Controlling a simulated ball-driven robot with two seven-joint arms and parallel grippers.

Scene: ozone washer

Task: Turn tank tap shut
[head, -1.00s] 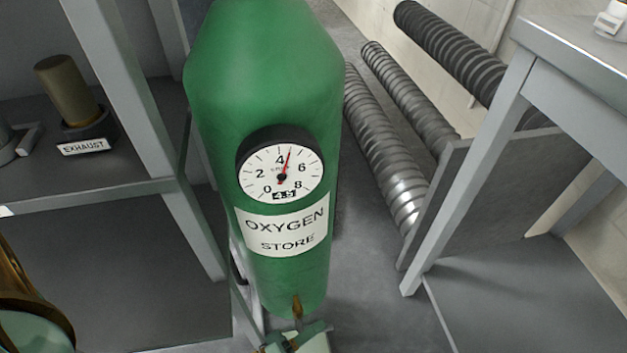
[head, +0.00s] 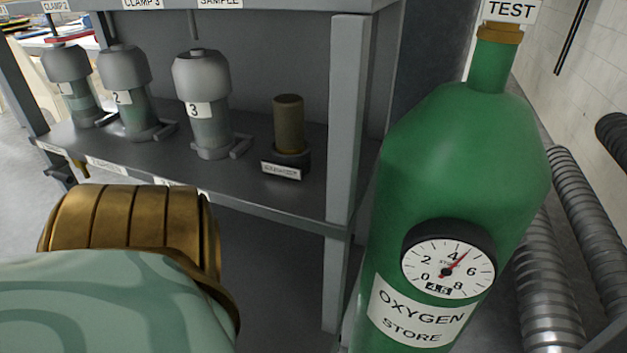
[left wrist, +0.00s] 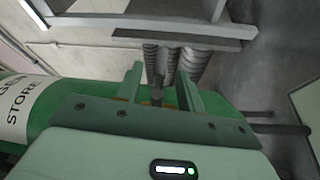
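The tank is a green cylinder (head: 460,150) labelled OXYGEN STORE, at the right in the head view. Its round gauge (head: 448,268) has a red needle between 4 and 6. The lower tank and its tap are out of the head view. In the left wrist view the tank (left wrist: 60,100) lies across the picture. A dark, narrow tap handle (left wrist: 157,92) stands between the two fingers of my left gripper (left wrist: 160,72). The fingers are apart, with a visible gap on each side of the handle. My right gripper is in neither view.
A grey rack (head: 345,150) stands left of the tank, with numbered vessels (head: 205,105) and a brown exhaust cylinder (head: 288,125) on its shelf. Ribbed hoses (head: 545,280) run along the floor right of the tank. My own arm fills the lower left.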

